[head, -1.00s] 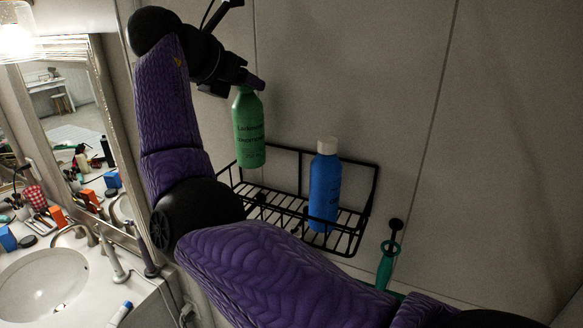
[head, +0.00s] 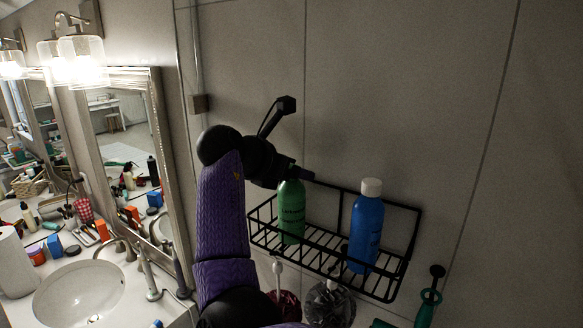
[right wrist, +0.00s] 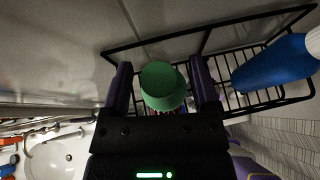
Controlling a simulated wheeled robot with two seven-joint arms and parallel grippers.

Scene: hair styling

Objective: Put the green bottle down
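The green bottle (head: 291,215) stands upright in the left part of the black wire rack (head: 327,265), its base at the rack floor. My right gripper (head: 300,174) is at the bottle's top. In the right wrist view the two purple fingers (right wrist: 161,82) stand on either side of the green bottle (right wrist: 163,88), with narrow gaps showing, so the gripper looks open around it. My left gripper is out of view.
A blue bottle with a white cap (head: 366,228) stands in the right part of the rack. A teal-handled tool (head: 428,305) hangs to the right. A sink (head: 80,293) and a cluttered counter are at left. Rack floor between the bottles is free.

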